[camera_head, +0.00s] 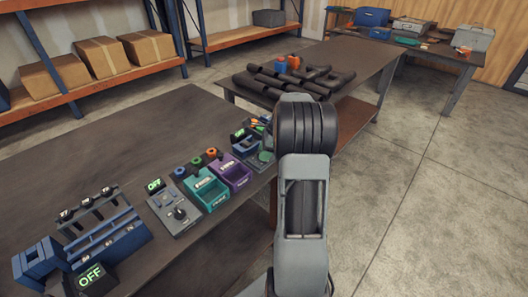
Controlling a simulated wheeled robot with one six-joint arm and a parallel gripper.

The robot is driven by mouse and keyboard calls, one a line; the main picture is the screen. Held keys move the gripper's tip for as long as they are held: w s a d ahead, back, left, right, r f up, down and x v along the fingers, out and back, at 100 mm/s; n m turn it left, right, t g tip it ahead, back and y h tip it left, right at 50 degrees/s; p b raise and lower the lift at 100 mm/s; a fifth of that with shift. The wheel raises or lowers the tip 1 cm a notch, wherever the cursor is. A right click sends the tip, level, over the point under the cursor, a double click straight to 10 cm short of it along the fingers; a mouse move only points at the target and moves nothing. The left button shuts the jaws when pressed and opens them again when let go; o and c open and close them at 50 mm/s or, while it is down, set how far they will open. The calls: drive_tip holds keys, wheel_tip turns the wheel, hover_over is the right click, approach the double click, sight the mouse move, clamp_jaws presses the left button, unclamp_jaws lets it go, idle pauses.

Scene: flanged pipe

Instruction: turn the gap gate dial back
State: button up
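A grey control box (164,213) stands on the near workbench, with a black dial (180,213) on its top and a small green "OFF" display (154,185) at its back. No readable label tells whether this is the gap gate dial. The exact direction of its pointer is too small to tell. My arm rises at the right of the bench, and its large dark joint covers part of the bench's far end. My gripper is not visible; the arm may hide it.
Left of the dial box is a blue fixture (110,238) with a second "OFF" display (91,276). Dark pipes (262,82) lie on the farther table. The near bench's back left is clear.

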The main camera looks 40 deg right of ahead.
drive_tip(key=shift+c, duration=0.4)
clamp_jaws()
drive_tip(key=shift+a, duration=0.15)
drive_tip(key=shift+n+p, duration=0.3)
drive_tip(key=n+p, duration=0.1)
drive_tip(key=n+g+p, duration=0.1)
drive_tip(key=shift+w+d+r+n+y, duration=0.15)
drive_tip(key=shift+w+d+n+y, duration=0.05)
drive_tip(key=shift+n+y, duration=0.2)
drive_tip(key=n+p, duration=0.1)
drive_tip(key=n+g+p, duration=0.1)
drive_tip(key=n, duration=0.1)
drive_tip(key=shift+w+g, duration=0.2)
drive_tip(key=shift+g, duration=0.1)
drive_tip(key=shift+w+n+g+p, duration=0.15)
drive_tip(key=shift+n+g+p, duration=0.5)
drive_tip(key=shift+n, duration=0.95)
drive_tip(key=shift+f, duration=0.2)
